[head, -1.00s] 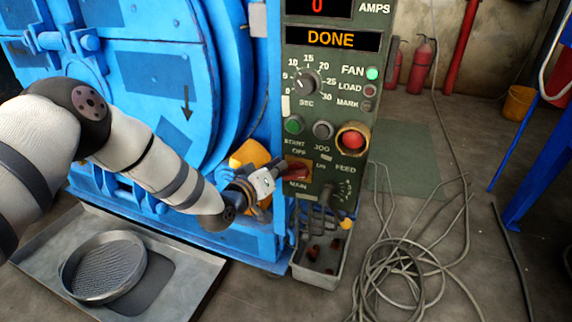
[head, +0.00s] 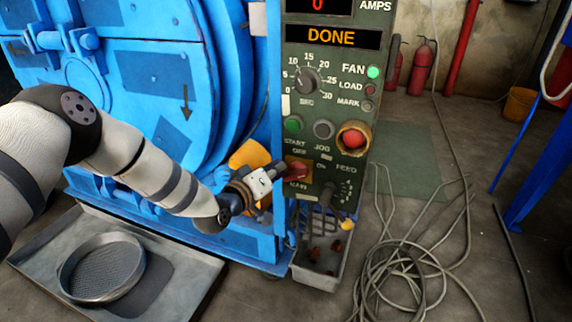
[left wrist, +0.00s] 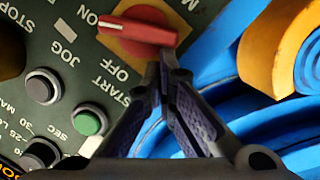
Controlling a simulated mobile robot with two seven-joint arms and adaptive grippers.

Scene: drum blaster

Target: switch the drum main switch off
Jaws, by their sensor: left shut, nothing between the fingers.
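The drum main switch (head: 297,171) is a red handle on a yellow plate, low on the left of the dark green control panel (head: 338,115). In the left wrist view the red handle (left wrist: 135,30) lies roughly along the line to the ON label, with the OFF label (left wrist: 115,73) to its side. My left gripper (head: 280,175) is shut and empty at the switch's left side. In the wrist view its fingertips (left wrist: 163,68) are right at the handle's edge near one end; I cannot tell whether they touch. My right gripper is not in view.
Beside the switch are the green start button (head: 294,124), the grey jog button (head: 323,130) and a red stop button (head: 353,139). The display (head: 331,38) reads DONE. The blue drum (head: 140,90) stands left. Coiled cable (head: 415,265) lies on the floor at right.

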